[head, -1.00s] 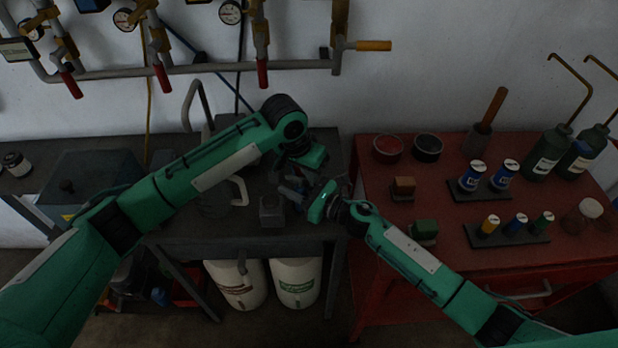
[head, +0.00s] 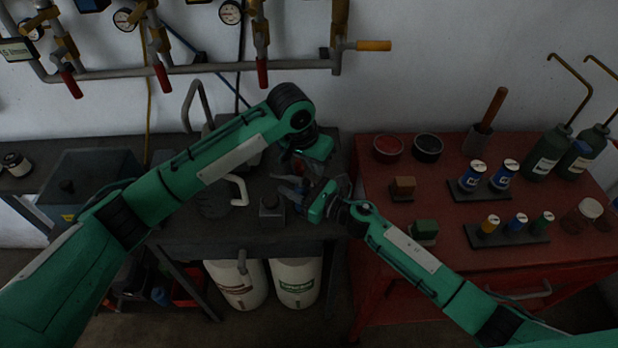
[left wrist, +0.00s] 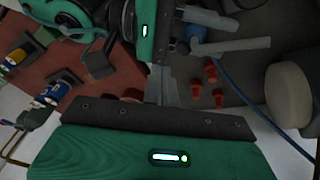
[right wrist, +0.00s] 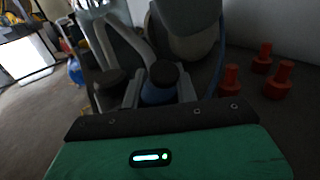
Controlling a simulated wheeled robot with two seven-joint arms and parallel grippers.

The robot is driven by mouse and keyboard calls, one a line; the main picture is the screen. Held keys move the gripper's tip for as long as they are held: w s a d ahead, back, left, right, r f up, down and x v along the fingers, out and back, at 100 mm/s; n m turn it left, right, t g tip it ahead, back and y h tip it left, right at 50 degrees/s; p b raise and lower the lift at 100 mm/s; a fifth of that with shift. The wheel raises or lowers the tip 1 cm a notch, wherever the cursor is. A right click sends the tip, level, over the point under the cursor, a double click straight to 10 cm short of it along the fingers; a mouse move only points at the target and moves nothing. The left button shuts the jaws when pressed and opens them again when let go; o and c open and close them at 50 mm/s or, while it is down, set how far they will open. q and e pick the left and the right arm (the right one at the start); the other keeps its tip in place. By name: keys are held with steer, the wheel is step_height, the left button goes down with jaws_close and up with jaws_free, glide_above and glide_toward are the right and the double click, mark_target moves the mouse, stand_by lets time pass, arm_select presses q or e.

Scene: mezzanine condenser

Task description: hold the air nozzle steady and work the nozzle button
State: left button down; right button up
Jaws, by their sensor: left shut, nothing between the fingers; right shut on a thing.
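The air nozzle is mostly hidden between my two grippers at the right end of the dark bench. Its blue body (right wrist: 157,92) shows between the fingers of my right gripper (right wrist: 160,88) in the right wrist view. That gripper (head: 298,194) is shut on it, reaching in from the right. My left gripper (head: 306,172) is shut and empty, pointing down close above the right one. I cannot make out the button clearly or tell whether the left fingertips touch it.
Several red plugs (left wrist: 211,71) stand on the bench nearby. A blue hose (left wrist: 255,95) runs beside them. A small grey block (head: 271,212) sits left of the grippers. The red cabinet (head: 450,205) to the right holds cans and bottles. Pipes (head: 200,69) line the wall.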

arm_select(q)
steer(key=d+r, duration=0.2)
steer(key=r, duration=0.1)
steer(key=shift+r, duration=0.3)
stand_by(0.5)
arm_select(e)
steer(key=o, duration=1.2)
